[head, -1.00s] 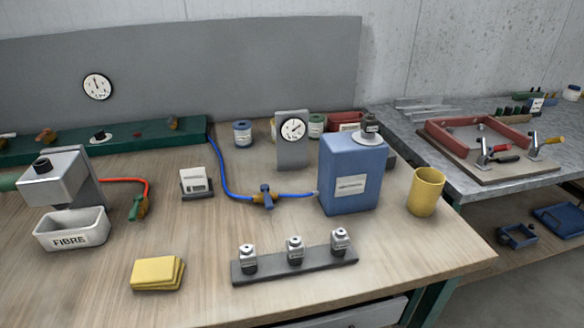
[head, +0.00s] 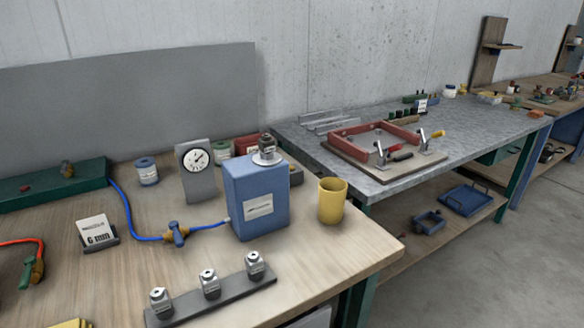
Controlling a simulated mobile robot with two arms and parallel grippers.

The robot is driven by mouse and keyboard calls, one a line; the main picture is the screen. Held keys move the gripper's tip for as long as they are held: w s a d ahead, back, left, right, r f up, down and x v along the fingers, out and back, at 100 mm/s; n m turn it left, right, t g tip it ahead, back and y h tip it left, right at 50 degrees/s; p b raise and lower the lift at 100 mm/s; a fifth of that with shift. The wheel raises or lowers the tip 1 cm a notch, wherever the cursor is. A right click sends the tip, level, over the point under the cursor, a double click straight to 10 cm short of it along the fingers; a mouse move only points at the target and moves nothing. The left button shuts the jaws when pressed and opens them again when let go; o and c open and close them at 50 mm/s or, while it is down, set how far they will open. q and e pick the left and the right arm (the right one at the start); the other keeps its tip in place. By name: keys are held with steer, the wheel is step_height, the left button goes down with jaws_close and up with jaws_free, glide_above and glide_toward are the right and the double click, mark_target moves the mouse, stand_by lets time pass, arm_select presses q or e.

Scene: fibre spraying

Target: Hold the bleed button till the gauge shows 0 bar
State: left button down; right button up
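A round white gauge (head: 198,158) with a dark needle stands on a grey upright plate behind the blue tank (head: 262,205). Its needle points up and to the right, but the scale is too small to read. A silver fitting (head: 267,148) sits on top of the tank. A small red knob (head: 25,189) and a brass valve (head: 67,169) sit on the green rail (head: 88,176) at the left. I cannot tell which part is the bleed button. Neither of my grippers is in view.
A blue hose (head: 132,225) with a valve (head: 176,234) runs to the tank. A yellow cup (head: 332,201), a "6 mm" card (head: 93,230) and a rack (head: 222,298) with three nozzles stand on the wooden table. A metal table (head: 455,143) with a red frame (head: 345,139) is at right.

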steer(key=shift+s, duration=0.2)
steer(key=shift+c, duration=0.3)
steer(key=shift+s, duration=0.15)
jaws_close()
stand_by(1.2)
